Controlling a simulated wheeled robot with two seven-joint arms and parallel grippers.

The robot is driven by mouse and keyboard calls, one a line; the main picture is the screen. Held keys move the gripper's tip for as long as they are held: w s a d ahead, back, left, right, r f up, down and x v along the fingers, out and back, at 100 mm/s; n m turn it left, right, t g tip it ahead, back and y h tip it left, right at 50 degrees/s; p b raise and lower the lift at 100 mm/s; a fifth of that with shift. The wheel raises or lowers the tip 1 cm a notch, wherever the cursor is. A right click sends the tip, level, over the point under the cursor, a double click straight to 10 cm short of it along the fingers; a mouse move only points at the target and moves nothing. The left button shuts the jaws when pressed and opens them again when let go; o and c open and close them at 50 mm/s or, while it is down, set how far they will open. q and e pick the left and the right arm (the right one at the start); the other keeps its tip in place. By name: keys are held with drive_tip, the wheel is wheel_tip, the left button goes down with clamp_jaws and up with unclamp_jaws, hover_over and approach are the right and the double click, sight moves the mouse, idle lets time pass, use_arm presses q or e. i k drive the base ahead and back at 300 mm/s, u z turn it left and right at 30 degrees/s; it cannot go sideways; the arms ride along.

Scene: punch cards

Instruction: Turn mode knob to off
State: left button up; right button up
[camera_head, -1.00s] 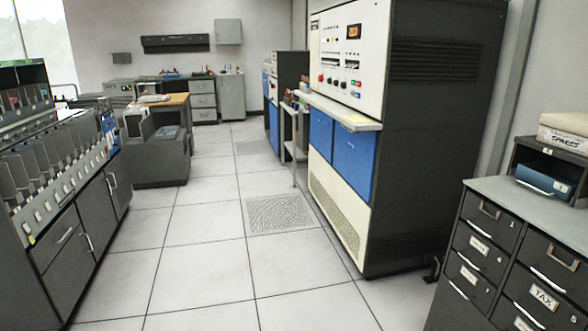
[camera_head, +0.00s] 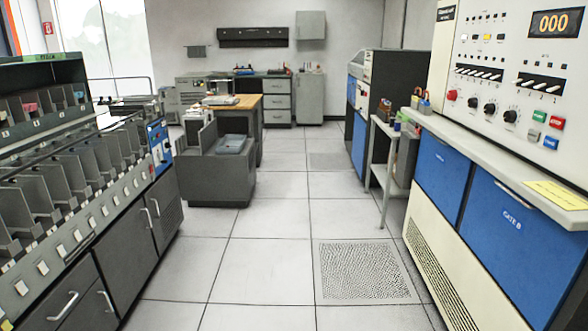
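A tall white control panel (camera_head: 480,80) stands at the right, with a lit display reading 000 (camera_head: 554,22). Below its switch rows are a red knob (camera_head: 451,95) and black knobs, one at the left (camera_head: 473,103), one in the middle (camera_head: 490,108) and one at the right (camera_head: 510,116). Their labels are too small to read, so I cannot tell which is the mode knob or how it is set. Neither of my grippers is in view.
A grey ledge (camera_head: 480,155) juts out below the panel, above blue doors (camera_head: 512,240). A card-sorting machine (camera_head: 75,200) fills the left. A grey cart (camera_head: 390,165) stands beyond the panel. The tiled floor (camera_head: 265,268) between is clear, with a perforated tile (camera_head: 362,270).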

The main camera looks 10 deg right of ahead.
sight(452, 97)
drive_tip(key=z, duration=0.15)
drive_tip(key=i, duration=2.35)
drive_tip(key=z, duration=0.35)
